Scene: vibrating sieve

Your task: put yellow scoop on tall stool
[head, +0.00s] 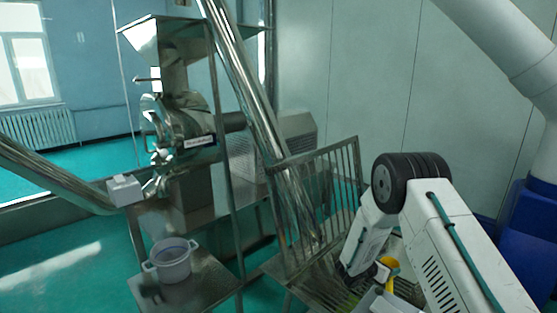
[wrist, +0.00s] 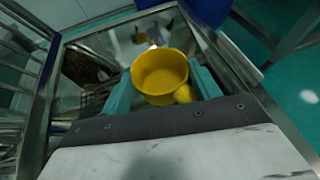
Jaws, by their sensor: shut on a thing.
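The yellow scoop (wrist: 160,75) is a round yellow cup with a short handle at its lower right in the wrist view. My gripper (wrist: 161,88) is shut on it, with one teal finger on each side of the cup. In the head view the scoop (head: 391,266) shows as a small yellow patch at the end of my arm, at the lower right, partly hidden by the arm. A metal-framed surface lies below the scoop in the wrist view. I cannot tell whether the scoop touches it. I cannot make out the tall stool for certain in either view.
A barred metal railing (head: 325,180) stands just left of my arm. A steel sieve machine (head: 182,120) with slanting pipes stands further left. A metal platform (head: 215,284) holds a white pot (head: 172,263). Green floor (head: 60,270) is open at the left.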

